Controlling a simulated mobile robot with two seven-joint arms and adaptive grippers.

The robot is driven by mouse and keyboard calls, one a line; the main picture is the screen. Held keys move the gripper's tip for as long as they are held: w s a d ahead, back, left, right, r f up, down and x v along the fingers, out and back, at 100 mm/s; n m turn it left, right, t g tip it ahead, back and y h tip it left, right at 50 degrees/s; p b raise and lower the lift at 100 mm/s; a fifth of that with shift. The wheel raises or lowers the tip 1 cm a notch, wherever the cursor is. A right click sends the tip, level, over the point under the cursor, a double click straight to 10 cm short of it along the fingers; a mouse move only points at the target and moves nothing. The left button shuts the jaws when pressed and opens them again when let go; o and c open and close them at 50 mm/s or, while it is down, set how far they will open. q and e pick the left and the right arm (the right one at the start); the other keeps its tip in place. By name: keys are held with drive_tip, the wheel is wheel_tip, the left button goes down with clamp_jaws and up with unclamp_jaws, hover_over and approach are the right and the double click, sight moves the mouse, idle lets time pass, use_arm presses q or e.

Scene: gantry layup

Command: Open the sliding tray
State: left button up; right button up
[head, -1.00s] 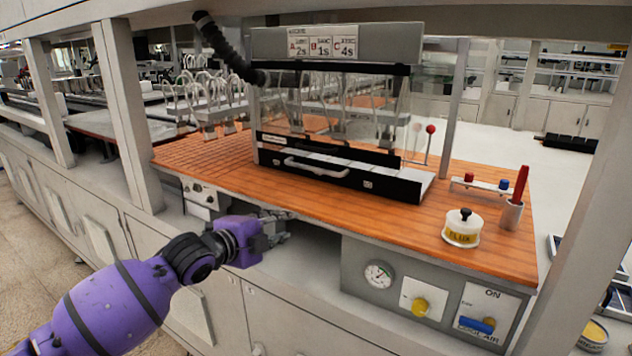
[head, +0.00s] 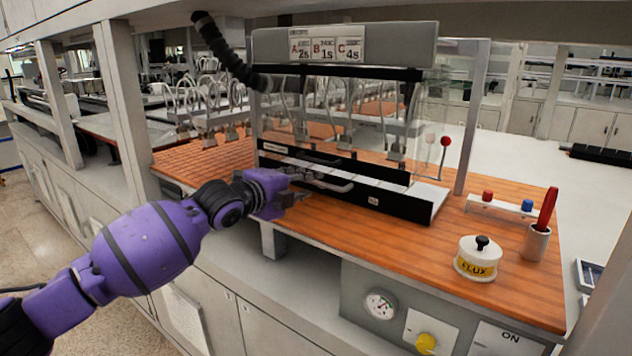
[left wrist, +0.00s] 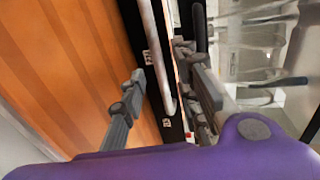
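The sliding tray's black front (head: 380,198) runs along the bottom of the clear-walled machine on the orange bench. Its pale bar handle (head: 340,187) sticks out from the left part of that front. My left gripper (head: 300,190) is at the left end of the handle. In the left wrist view the left gripper (left wrist: 163,82) is open, with one finger on each side of the handle (left wrist: 157,60). A gap shows between the left finger and the bar; contact on the other side is unclear. My right gripper is out of view.
A flux pot (head: 478,262), a cup with a red tool (head: 536,243) and a small rack with red and blue knobs (head: 505,204) stand on the right of the bench. The orange bench top (head: 400,248) before the tray is clear.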

sight(312, 182)
use_arm(q)
drive_tip(key=x, duration=0.4)
drive_tip(key=shift+w+d+f, duration=0.15)
drive_tip(key=shift+w+d, duration=0.1)
drive_tip(key=shift+c, duration=0.2)
clamp_jaws()
